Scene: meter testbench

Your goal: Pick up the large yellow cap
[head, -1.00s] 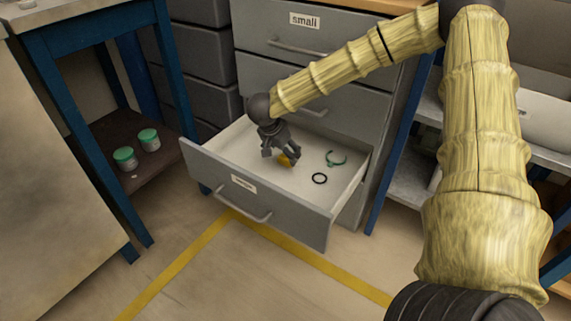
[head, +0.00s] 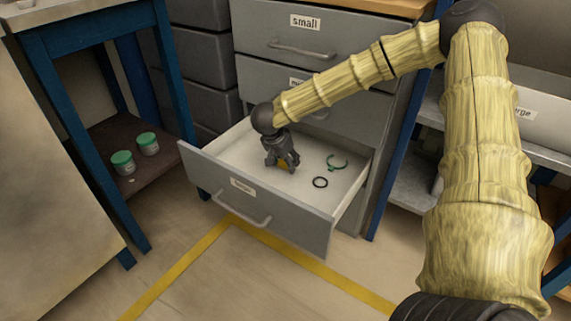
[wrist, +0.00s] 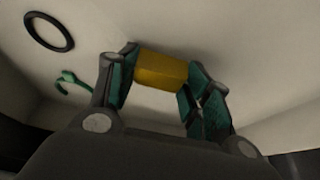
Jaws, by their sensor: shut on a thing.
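The large yellow cap (wrist: 161,70) sits between the two fingers of my gripper (wrist: 158,72) in the wrist view, with a finger against each side. In the head view my gripper (head: 283,164) is down inside the open drawer (head: 262,213), shut on the cap. Only a small part of the yellow cap (head: 284,165) shows there, as the fingers hide the rest. I cannot tell whether the cap still touches the drawer floor.
A black ring (head: 320,182) and a green clamp-like ring (head: 337,162) lie in the drawer to the right of my gripper. The drawer walls surround it. Two green-lidded jars (head: 123,163) stand on a low shelf at left.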

